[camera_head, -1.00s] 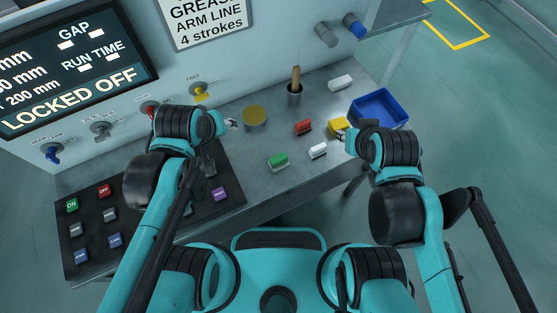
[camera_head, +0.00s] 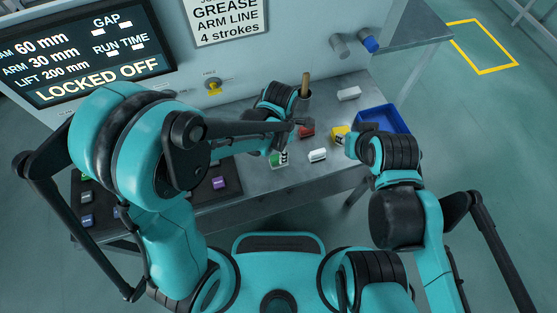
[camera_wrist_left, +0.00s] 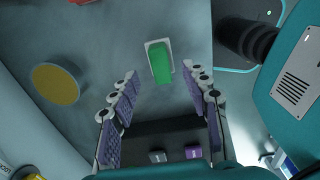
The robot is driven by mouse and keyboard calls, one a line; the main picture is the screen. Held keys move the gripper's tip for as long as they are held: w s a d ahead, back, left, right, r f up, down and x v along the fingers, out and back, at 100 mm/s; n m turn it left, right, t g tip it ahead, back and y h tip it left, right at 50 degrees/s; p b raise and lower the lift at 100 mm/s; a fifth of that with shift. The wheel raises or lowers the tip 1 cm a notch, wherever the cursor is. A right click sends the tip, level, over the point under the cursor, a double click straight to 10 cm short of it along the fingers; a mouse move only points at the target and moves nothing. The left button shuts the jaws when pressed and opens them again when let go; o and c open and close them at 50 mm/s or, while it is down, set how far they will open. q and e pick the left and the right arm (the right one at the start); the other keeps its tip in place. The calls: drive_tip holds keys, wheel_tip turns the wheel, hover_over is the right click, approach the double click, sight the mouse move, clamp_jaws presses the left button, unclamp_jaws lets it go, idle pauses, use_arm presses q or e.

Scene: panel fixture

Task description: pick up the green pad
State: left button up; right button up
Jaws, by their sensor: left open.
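The green pad (camera_wrist_left: 161,64), a green block on a white base, lies on the grey bench. In the left wrist view it is in front of and between the fingertips of my left gripper (camera_wrist_left: 163,78), which is open and empty. In the head view the green pad (camera_head: 276,161) is partly covered by my left gripper (camera_head: 284,152), just above it. Whether the fingers touch the pad I cannot tell. My right gripper (camera_head: 352,146) is near the yellow block, mostly hidden by its own wrist.
A white block (camera_head: 317,155), a red block (camera_head: 307,132) and a yellow block (camera_head: 340,134) lie nearby on the bench (camera_head: 270,190). A blue tray (camera_head: 391,113) is at the right. A cup with a wooden handle (camera_head: 304,90) stands behind. A round yellow disc (camera_wrist_left: 55,84) lies left in the wrist view.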

sight(274, 160)
use_arm(q)
wheel_tip(274, 160, down, 6)
drive_tip(key=shift+a+r+b, duration=0.15)
drive_tip(key=shift+r+b, duration=0.1)
drive_tip(key=shift+b, duration=0.8)
clamp_jaws()
